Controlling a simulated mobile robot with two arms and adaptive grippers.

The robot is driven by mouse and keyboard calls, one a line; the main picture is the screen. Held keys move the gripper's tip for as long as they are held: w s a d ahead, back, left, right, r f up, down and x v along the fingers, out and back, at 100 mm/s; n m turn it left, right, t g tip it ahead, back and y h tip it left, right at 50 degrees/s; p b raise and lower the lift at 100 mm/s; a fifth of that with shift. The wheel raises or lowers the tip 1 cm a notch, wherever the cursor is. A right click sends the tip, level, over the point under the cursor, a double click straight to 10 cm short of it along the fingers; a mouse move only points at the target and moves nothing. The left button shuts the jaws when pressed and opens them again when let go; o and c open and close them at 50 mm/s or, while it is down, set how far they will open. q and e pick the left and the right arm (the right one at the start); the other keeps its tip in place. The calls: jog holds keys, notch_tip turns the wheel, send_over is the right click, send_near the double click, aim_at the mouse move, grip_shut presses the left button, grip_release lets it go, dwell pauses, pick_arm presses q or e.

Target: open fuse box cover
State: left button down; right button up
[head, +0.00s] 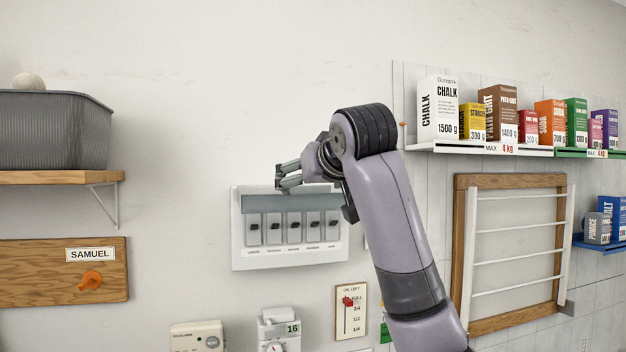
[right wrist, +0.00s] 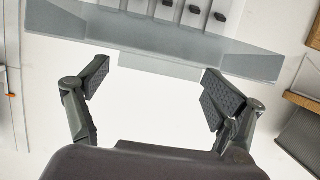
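The white fuse box (head: 238,240) is mounted on the wall, with a row of dark switches showing in the head view. Its grey translucent cover (head: 290,202) shows as a band across the top of the box, above the switches, and looks swung up and outward. In the right wrist view the cover (right wrist: 150,42) spans the top, with a small tab (right wrist: 172,67) on its near edge. My right gripper (head: 283,175) is just above the cover. Its fingers (right wrist: 160,88) are wide apart and empty, close to the tab but apart from it. My left gripper is out of view.
A shelf with a grey bin (head: 50,130) is at left, above a wooden board with an orange knob (head: 92,281). A shelf of boxes (head: 480,148) and a wooden rack (head: 520,180) are at right. Small wall devices (head: 198,337) sit below the fuse box.

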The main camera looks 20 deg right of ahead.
jog(key=shift+w, duration=0.2)
jog(key=shift+s+d+r, duration=0.15)
jog(key=shift+s+r, duration=0.05)
jog(key=shift+s, duration=0.05)
jog(key=v, duration=1.1)
jog(key=shift+s, duration=0.4)
